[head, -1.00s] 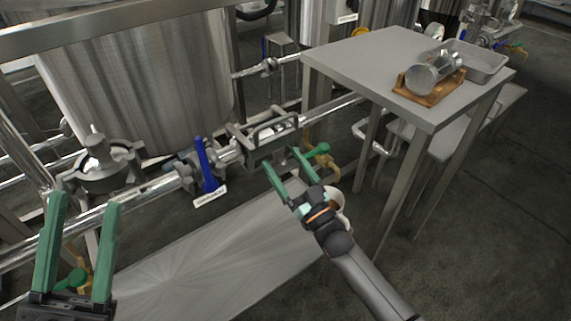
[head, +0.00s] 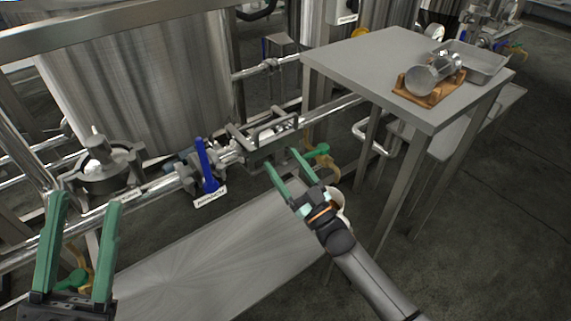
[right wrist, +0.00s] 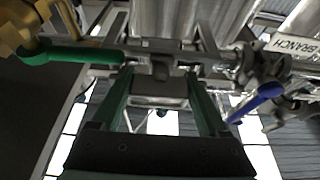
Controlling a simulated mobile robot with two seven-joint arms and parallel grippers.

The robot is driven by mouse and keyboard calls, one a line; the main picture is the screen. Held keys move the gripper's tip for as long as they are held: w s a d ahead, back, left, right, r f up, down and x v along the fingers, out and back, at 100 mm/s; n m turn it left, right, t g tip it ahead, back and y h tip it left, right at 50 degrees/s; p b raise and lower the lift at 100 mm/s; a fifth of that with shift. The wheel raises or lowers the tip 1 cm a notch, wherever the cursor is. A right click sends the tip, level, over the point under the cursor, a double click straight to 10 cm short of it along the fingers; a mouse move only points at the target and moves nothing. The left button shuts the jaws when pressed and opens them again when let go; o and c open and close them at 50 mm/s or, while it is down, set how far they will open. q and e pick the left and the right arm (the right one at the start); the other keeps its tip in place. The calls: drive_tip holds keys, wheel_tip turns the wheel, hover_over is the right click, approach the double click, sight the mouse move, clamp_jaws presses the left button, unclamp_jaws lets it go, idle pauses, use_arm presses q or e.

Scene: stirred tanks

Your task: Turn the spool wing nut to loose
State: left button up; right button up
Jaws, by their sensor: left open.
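The spool section (head: 262,152) sits in the steel pipe line, in a grey frame with a bar handle on top. My right gripper (head: 280,159) is just in front of and below it, fingers apart, tips close to its near side. In the right wrist view its fingers (right wrist: 160,92) stand either side of a small grey fitting (right wrist: 161,69) under the pipe. That may be the wing nut; its wings are not clear, and I cannot tell whether the fingers touch it. My left gripper (head: 85,203) is open and empty at the lower left, in front of the pipe.
A blue-handled valve (head: 207,168) with a white tag is left of the spool. A green-handled brass valve (head: 318,151) is close on its right. A steel table (head: 345,62) bears a wooden cradle with a metal cylinder and a tray (head: 487,66). A large tank (head: 140,80) stands behind.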

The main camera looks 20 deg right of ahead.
drive_tip(key=o, duration=0.4)
drive_tip(key=shift+c, duration=0.2)
drive_tip(key=p+v, duration=0.2)
drive_tip(key=v, duration=1)
drive_tip(key=shift+s+f, duration=0.25)
